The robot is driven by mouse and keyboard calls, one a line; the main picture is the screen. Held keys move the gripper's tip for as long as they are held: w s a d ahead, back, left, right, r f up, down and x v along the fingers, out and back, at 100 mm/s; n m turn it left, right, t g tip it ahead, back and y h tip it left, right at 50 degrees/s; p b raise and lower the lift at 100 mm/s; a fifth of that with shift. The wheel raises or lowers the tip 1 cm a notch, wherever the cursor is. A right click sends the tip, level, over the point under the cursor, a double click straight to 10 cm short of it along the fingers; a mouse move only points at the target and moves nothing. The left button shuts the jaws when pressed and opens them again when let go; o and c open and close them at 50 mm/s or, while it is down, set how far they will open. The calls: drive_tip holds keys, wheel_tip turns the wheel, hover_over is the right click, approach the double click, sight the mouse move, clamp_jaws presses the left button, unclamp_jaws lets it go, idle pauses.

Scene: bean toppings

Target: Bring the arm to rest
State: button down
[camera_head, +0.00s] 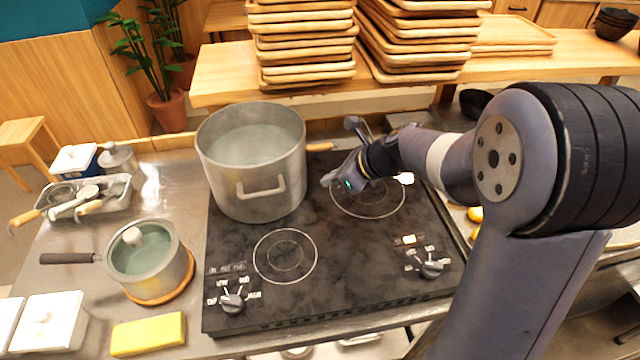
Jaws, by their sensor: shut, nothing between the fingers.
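My arm reaches in from the right side of the head view. My gripper (328,180) hangs over the black cooktop (345,265), close to the right side of the large pot. Its fingertips point left and down near the right rear burner ring (375,205). It is shut and holds nothing. I cannot tell its exact height above the cooktop.
A large steel pot (240,180) with liquid stands at the cooktop's rear left. Stacked wooden trays (305,45) stand behind. The front cooktop area is clear.

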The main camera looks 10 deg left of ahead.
drive_tip(key=v, duration=0.5)
drive_tip(key=shift+f, duration=0.1)
approach(293, 184)
wheel_tip(293, 184, down, 3)
drive_tip(key=a, duration=0.1)
drive_tip(key=w+a, duration=0.1)
drive_tip(key=a+f, duration=0.1)
drive_tip(key=shift+w+a+p, duration=0.3)
drive_tip(key=shift+w+a, duration=0.1)
drive_tip(key=shift+s+d, duration=0.1)
drive_tip(key=shift+d, duration=0.15)
